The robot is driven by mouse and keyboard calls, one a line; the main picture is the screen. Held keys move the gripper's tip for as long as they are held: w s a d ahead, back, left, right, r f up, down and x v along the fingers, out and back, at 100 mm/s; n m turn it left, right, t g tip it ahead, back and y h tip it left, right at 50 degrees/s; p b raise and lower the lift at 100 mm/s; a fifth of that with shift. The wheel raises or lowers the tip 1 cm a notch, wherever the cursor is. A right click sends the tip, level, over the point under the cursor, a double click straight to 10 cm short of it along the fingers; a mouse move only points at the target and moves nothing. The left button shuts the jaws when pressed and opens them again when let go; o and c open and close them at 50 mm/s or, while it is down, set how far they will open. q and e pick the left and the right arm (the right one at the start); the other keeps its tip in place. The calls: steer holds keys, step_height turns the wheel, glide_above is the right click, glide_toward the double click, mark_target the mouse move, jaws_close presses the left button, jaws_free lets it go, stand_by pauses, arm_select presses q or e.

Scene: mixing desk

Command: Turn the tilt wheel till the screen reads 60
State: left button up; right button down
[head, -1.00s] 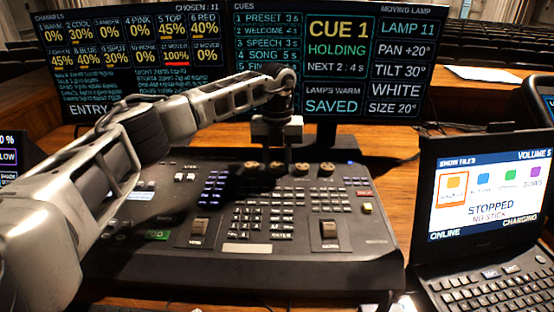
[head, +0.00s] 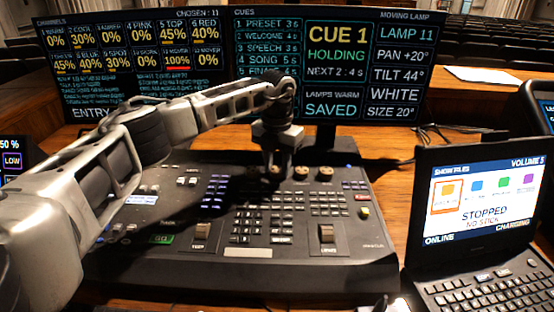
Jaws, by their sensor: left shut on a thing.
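The main screen (head: 402,75) reads TILT 44° at its right side, with PAN +20° above it. The mixing desk (head: 340,262) lies below it, with a row of small round wheels along its back. My left gripper (head: 276,172) points down at this row and is shut on one brown wheel (head: 275,170), taken as the tilt wheel. The fingers cover part of this wheel. Two more wheels show to its right, one close by (head: 301,172) and one farther right (head: 325,174). My right gripper is not in view.
A laptop (head: 480,220) stands at the right, close to the desk. A left screen (head: 130,60) shows channels. A white paper (head: 483,74) lies at the back right. My left arm crosses over the desk's left part. The air above the desk's right half is free.

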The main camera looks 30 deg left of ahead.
mark_target(277, 169)
arm_select(q)
steer(key=m+p, duration=0.1)
steer(key=m, duration=0.4)
steer(key=shift+r+m, duration=0.1)
steer(key=shift+m, duration=0.3)
stand_by(0.4)
steer(key=o, duration=1)
steer(key=shift+m, duration=0.3)
step_height(277, 169, up, 16)
steer(key=shift+f+b, duration=0.1)
steer(key=shift+b, duration=0.25)
